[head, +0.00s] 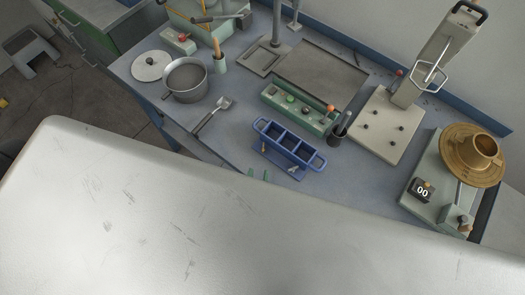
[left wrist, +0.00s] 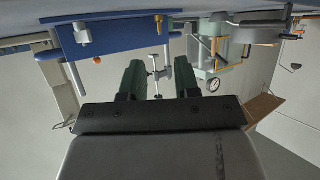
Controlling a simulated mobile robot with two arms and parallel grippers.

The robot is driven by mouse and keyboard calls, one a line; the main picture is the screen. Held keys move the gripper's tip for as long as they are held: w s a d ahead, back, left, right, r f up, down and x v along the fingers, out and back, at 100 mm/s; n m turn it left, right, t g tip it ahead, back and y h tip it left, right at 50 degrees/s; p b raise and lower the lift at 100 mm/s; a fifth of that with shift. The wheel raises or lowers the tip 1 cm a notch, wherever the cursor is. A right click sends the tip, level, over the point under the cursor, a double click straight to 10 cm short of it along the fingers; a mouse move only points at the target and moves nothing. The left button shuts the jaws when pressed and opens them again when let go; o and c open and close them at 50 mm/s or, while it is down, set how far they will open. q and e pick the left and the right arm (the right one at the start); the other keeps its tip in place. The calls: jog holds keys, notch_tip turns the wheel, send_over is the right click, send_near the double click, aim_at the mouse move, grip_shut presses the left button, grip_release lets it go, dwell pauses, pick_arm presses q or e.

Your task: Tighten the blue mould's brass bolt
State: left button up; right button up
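The blue mould (head: 285,137) stands on the bench, an open box with several compartments and a handle loop at each end. In the left wrist view the mould (left wrist: 115,37) hangs upside down at the top. Its brass bolt (left wrist: 158,22) shows there on the right, and a thicker grey bolt (left wrist: 83,34) on the left. In the head view both bolts are small on the mould's near side. My left gripper (head: 259,174) shows only as two green fingertips just in front of the mould. My right gripper is not in view.
A green block with knobs (head: 299,107) stands behind the mould. A trowel (head: 212,114) and a pot (head: 187,80) are to the left. A pale press (head: 388,126) and a green device with a brass bowl (head: 471,154) are to the right. My pale body covers the foreground.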

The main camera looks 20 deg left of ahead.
aim_at(263, 151)
pick_arm(q)
jog(key=x, duration=0.9)
jog(key=shift+w, duration=0.3)
grip_shut()
